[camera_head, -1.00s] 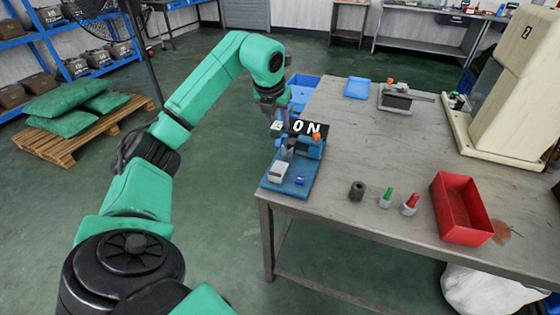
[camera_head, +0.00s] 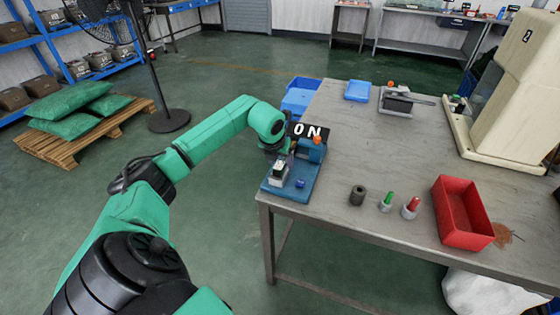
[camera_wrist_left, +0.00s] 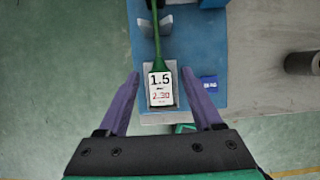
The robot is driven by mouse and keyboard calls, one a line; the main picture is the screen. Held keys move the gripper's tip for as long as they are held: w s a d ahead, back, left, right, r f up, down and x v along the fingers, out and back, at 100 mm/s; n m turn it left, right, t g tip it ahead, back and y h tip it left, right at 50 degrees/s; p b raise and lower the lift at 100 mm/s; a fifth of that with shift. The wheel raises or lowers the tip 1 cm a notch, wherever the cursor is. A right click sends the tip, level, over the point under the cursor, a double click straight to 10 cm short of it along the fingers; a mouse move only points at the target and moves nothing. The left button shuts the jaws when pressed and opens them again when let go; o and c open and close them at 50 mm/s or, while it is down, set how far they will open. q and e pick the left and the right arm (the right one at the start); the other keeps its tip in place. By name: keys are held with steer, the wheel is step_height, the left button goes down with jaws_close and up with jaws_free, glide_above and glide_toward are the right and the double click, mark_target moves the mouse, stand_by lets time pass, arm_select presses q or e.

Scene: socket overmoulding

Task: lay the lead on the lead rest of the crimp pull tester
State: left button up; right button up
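The crimp pull tester (camera_head: 299,190) stands at the table's near left corner, with a blue base and an "ON" sign (camera_head: 307,131) behind it. The lead is a green cable (camera_wrist_left: 156,45) with a white tag (camera_wrist_left: 160,88) reading "1.5" and "2.30". In the left wrist view the tag lies over the grey lead rest (camera_wrist_left: 173,67), and the cable runs away toward a grey clamp part (camera_wrist_left: 145,27). My left gripper (camera_wrist_left: 161,78) has its purple fingers spread on both sides of the tag, with gaps. In the head view it (camera_head: 283,152) is low over the tester. My right gripper is out of view.
A dark cylinder (camera_head: 357,195), a green-topped piece (camera_head: 386,201), a red-topped piece (camera_head: 410,207) and a red bin (camera_head: 462,213) stand right of the tester. A grey fixture (camera_head: 396,101) and blue tray (camera_head: 357,90) lie farther back. The table's middle is clear.

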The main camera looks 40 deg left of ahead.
arm_select(q)
steer(key=shift+r, duration=0.1)
steer(key=b+v, duration=0.1)
steer(key=v, duration=1.1)
steer(key=shift+w, duration=0.1)
